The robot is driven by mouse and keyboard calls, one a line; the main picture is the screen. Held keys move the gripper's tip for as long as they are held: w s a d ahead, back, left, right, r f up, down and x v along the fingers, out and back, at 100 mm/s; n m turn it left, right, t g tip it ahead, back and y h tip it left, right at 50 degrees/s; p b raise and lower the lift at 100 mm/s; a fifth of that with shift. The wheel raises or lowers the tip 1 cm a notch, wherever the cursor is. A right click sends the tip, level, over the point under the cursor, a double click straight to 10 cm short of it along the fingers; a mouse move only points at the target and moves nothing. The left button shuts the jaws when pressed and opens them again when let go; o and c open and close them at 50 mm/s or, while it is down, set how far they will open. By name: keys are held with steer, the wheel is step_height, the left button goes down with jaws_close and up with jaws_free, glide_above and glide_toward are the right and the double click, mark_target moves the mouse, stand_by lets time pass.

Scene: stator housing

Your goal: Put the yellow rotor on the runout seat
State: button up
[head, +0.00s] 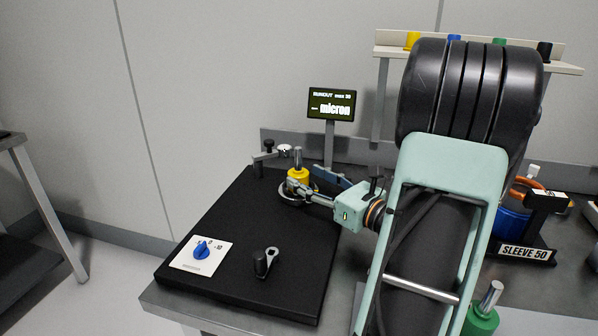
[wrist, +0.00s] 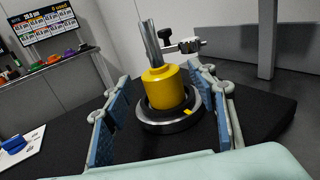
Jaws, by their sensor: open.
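The yellow rotor (head: 298,175) stands upright in the dark ring-shaped runout seat (head: 287,193) on the black plate, its metal shaft pointing up. In the wrist view the yellow rotor (wrist: 166,88) sits inside the metal ring of the runout seat (wrist: 170,122), which has a small yellow mark on its rim. My gripper (head: 304,188) is at the rotor from the right in the head view. In the wrist view my gripper (wrist: 160,110) is open, with one blue-padded finger on each side of the rotor and visible gaps to it. The rotor's underside is hidden in the seat.
A dial gauge on a stand (head: 284,151) is close behind the rotor. The runout display (head: 331,104) stands behind the plate. A blue knob (head: 201,249) and a small lever (head: 265,262) are at the plate's front. A green rotor (head: 481,318) is at front right.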

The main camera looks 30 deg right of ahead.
steer(key=s, duration=0.2)
steer(key=s+d, duration=0.1)
steer(key=s, duration=0.2)
steer(key=s+p, duration=0.1)
steer(key=s, duration=0.2)
steer(key=shift+d, duration=0.2)
steer(key=shift+w, duration=0.1)
